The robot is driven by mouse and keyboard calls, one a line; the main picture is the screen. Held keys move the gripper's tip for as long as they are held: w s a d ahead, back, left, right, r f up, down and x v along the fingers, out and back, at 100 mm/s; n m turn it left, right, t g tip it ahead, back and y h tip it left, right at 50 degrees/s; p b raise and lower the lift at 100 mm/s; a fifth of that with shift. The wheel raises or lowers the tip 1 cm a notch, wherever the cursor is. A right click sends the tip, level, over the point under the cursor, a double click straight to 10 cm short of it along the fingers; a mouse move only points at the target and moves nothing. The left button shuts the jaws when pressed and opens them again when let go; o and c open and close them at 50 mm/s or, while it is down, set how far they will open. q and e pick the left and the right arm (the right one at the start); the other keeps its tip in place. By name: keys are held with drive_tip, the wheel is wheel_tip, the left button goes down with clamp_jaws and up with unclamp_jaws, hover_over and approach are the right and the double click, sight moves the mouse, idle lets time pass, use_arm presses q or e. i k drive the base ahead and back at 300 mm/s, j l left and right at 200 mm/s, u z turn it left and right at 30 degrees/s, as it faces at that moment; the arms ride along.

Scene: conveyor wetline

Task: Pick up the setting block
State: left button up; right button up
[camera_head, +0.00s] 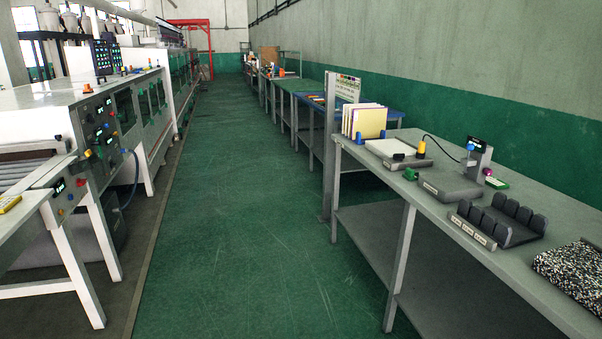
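I cannot tell for sure which thing is the setting block. Small candidates stand on the right bench (515,271): a green block (410,174) near the front edge, a yellow cylinder (421,149) by a white-topped device, and a magenta piece (487,172) beside a green plate (497,183). A flat yellow object (9,203) lies on the near end of the left machine, cut by the picture's edge. Neither of my grippers is in view.
A black slotted rack (508,231), a grey scale-like device (446,184) and a speckled slab (572,268) are on the right bench. Upright panels (364,121) stand farther back. The white conveyor machine (120,110) lines the left. The green aisle floor (237,200) between is clear.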

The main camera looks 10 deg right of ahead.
sight(410, 174)
drive_tip(key=i+z, duration=0.1)
drive_tip(key=i, duration=0.95)
drive_tip(key=i+j, duration=0.2)
drive_tip(key=i, duration=0.85)
drive_tip(key=l+z, duration=0.05)
